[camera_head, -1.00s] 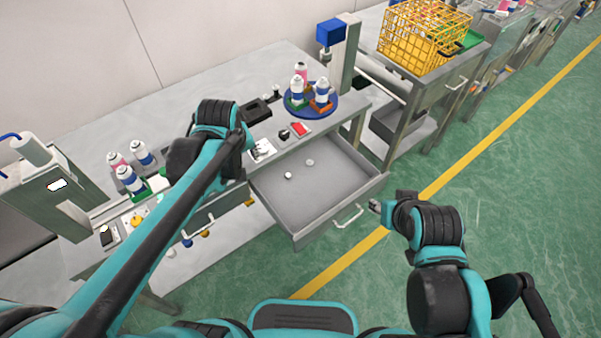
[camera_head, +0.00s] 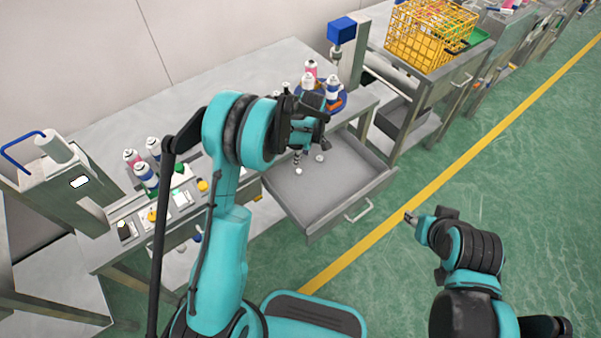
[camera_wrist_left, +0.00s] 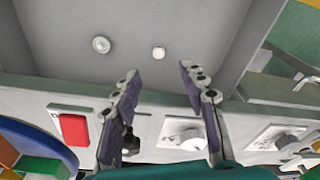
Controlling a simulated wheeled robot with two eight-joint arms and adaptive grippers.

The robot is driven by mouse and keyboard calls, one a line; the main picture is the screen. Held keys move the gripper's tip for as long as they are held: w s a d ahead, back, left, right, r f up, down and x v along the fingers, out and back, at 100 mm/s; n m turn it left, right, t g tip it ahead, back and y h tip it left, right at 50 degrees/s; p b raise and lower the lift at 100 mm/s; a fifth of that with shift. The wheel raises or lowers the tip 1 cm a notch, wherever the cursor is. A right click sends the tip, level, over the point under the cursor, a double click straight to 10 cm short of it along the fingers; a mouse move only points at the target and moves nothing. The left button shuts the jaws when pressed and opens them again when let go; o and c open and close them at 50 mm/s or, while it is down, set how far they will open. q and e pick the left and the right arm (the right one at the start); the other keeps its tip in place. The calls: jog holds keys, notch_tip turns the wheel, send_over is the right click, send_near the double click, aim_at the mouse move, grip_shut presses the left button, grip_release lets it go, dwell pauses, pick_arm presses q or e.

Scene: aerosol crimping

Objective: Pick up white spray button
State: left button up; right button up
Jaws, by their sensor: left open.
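Two small white buttons lie apart on the floor of the open grey drawer (camera_head: 335,195). The nearer white button (camera_head: 298,171) also shows in the left wrist view (camera_wrist_left: 158,52), just beyond the gap between my fingertips. The other white button (camera_head: 319,158) shows in the wrist view (camera_wrist_left: 101,43), outside the fingers to the left. My left gripper (camera_wrist_left: 158,72) is open and empty, with its fingers pointing into the drawer above the nearer button. My right gripper (camera_head: 409,218) is off to the right of the drawer; its jaws are too small to read.
Spray cans (camera_head: 333,88) stand on a blue round holder at the back. A yellow wire basket (camera_head: 425,35) stands on the neighbouring bench. The green floor right of the drawer is clear.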

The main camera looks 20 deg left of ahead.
pick_arm(q)
jog(key=b, duration=0.1)
send_over(299, 171)
jog(key=f, duration=0.4)
jog(key=shift+s+d+f, duration=0.1)
jog(key=shift+d, duration=0.25)
jog(key=f+b, duration=0.2)
jog(key=f, duration=0.3)
jog(key=shift+a+b, duration=0.25)
jog(key=shift+b, duration=0.15)
jog(key=shift+r, duration=0.1)
jog(key=shift+c, duration=0.7)
jog(key=c, duration=0.6)
